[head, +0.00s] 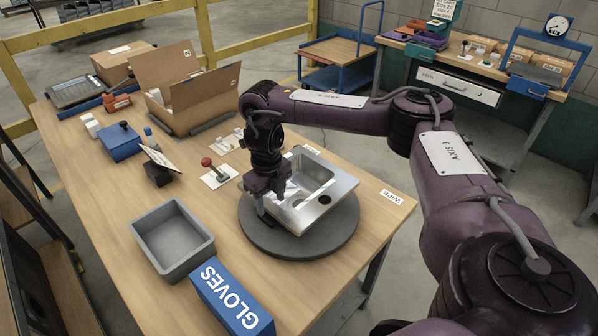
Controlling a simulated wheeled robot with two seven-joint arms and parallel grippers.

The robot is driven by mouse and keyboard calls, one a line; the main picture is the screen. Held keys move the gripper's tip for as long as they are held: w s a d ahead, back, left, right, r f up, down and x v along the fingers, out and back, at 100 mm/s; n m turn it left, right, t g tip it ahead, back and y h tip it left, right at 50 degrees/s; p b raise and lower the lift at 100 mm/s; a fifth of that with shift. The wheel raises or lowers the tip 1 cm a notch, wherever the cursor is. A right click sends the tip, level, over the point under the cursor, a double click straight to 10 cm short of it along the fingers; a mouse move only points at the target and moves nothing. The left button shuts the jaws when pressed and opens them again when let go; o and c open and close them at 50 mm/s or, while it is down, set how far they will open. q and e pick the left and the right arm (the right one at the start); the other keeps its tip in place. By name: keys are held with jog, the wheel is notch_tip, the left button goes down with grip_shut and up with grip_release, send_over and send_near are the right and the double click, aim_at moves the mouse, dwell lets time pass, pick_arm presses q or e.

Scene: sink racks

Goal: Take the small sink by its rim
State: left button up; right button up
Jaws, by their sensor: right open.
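The small sink (325,200) is a shiny metal basin with a drain hole, resting tilted on a round dark grey turntable (318,246) on the wooden table. My right gripper (263,208) points down at the sink's left rim. Its fingers are open, and one finger shows just outside the rim over the turntable. Whether the rim lies between the fingers is hard to tell, because the gripper body hides part of that edge. My left gripper is not in view.
A grey open bin (172,240) and a blue gloves box (232,298) stand left of the turntable. An open cardboard box (190,95) stands farther back. The table's right edge is mostly clear.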

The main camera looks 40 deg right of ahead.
aim_at(270, 205)
notch_tip(270, 205, down, 4)
jog(key=shift+w+f+p, duration=0.15)
jog(key=shift+f+p, duration=0.1)
jog(key=shift+p, duration=0.3)
jog(key=shift+c, duration=0.3)
grip_shut()
